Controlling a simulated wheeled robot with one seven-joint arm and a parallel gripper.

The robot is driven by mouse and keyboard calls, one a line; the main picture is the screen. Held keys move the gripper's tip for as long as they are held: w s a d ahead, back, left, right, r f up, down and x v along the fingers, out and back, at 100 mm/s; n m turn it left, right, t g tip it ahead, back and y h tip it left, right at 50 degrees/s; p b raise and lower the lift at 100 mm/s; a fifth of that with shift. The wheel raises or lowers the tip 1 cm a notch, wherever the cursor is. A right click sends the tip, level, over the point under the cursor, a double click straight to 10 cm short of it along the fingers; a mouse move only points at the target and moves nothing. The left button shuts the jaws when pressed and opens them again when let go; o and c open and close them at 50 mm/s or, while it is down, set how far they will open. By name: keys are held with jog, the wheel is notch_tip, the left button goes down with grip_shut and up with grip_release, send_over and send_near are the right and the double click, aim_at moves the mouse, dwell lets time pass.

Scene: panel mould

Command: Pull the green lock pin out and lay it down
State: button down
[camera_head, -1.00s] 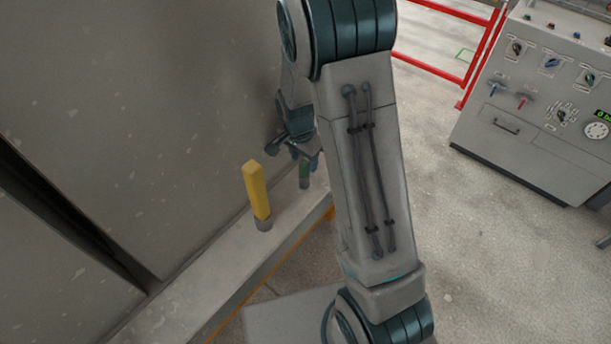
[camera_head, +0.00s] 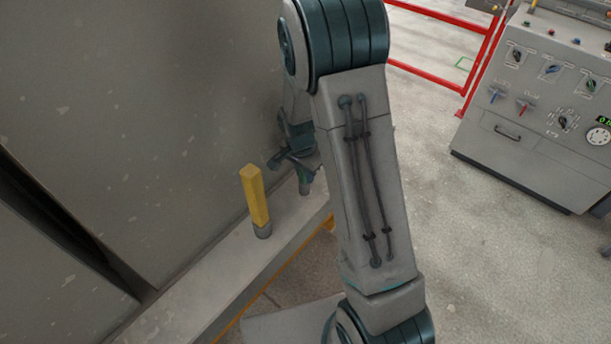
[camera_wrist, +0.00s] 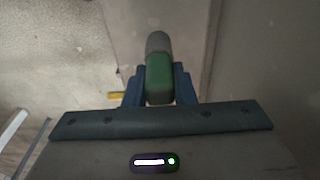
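The green lock pin (camera_wrist: 158,78) stands upright at the ledge, with a grey lower part (camera_wrist: 158,42) beyond its green grip. In the head view only a little of the pin (camera_head: 305,187) shows below my gripper (camera_head: 298,163). In the wrist view the two blue fingers of my gripper (camera_wrist: 159,86) lie against both sides of the green grip, with no gap visible. My gripper appears shut on it. The fingertips are partly hidden in the head view by the hand.
A yellow pin (camera_head: 254,195) stands upright in a grey collar on the ledge (camera_head: 205,270), left of my gripper. A large grey panel (camera_head: 150,110) rises close behind. A control console (camera_head: 530,150) and red railing (camera_head: 430,75) stand at right. Floor between is clear.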

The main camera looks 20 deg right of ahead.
jog(key=shift+r, duration=0.15)
jog(key=shift+r+p, duration=2.25)
jog(key=shift+r, duration=1.35)
jog(key=shift+r+p, duration=1.2)
jog(key=shift+r, duration=0.85)
jog(key=shift+f, duration=0.1)
